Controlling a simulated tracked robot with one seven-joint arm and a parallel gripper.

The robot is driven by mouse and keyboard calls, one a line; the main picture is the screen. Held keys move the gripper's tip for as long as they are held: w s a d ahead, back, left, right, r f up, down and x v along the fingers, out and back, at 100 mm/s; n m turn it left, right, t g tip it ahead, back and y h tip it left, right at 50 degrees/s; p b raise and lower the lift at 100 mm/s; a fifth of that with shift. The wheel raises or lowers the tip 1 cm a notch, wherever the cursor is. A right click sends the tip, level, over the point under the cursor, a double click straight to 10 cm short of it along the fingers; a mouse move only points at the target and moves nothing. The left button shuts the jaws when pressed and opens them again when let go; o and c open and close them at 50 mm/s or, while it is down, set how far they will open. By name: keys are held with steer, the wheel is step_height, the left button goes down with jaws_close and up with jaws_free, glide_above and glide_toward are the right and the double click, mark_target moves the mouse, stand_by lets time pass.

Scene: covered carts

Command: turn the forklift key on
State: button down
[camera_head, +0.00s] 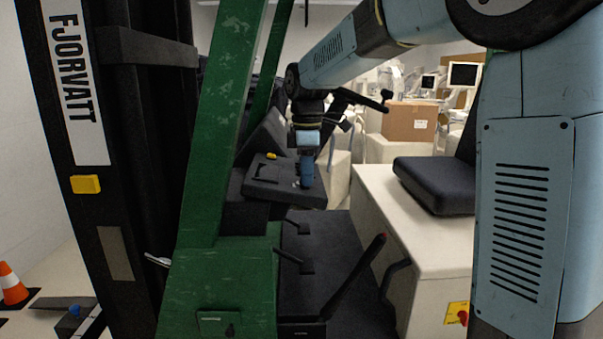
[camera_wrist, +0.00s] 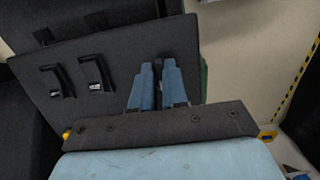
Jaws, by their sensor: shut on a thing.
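The forklift (camera_head: 225,130) has a green frame and a dark dashboard panel (camera_head: 268,180). My gripper (camera_head: 306,184) reaches down to the right part of this panel, with its blue fingers close together. In the wrist view, my gripper (camera_wrist: 158,70) is shut on a small dark piece, the key (camera_wrist: 158,66), which shows as a narrow strip between the fingertips at the panel. Most of the key is hidden by the fingers, and its turn angle cannot be told. In the head view I cannot make out the key.
Two black levers (camera_wrist: 57,80) (camera_wrist: 96,72) stand left of my fingers on the panel. A yellow knob (camera_head: 271,156) is on the dashboard. Pedals (camera_head: 298,227), a hand lever (camera_head: 355,272) and a black seat (camera_head: 436,180) are nearby. A cardboard box (camera_head: 409,121) stands behind.

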steer(key=shift+a, duration=0.3)
steer(key=shift+d, duration=0.2)
steer(key=shift+w+d+m, duration=0.1)
steer(key=shift+m, duration=0.4)
steer(key=m, duration=0.2)
steer(key=m+g, duration=0.1)
steer(key=m, duration=0.2)
steer(key=shift+w+d+f, duration=0.1)
steer(key=shift+d, duration=0.1)
steer(key=m+g+y, duration=0.1)
steer(key=m, duration=0.4)
steer(key=shift+d+f+m, duration=0.1)
steer(key=shift+m, duration=0.2)
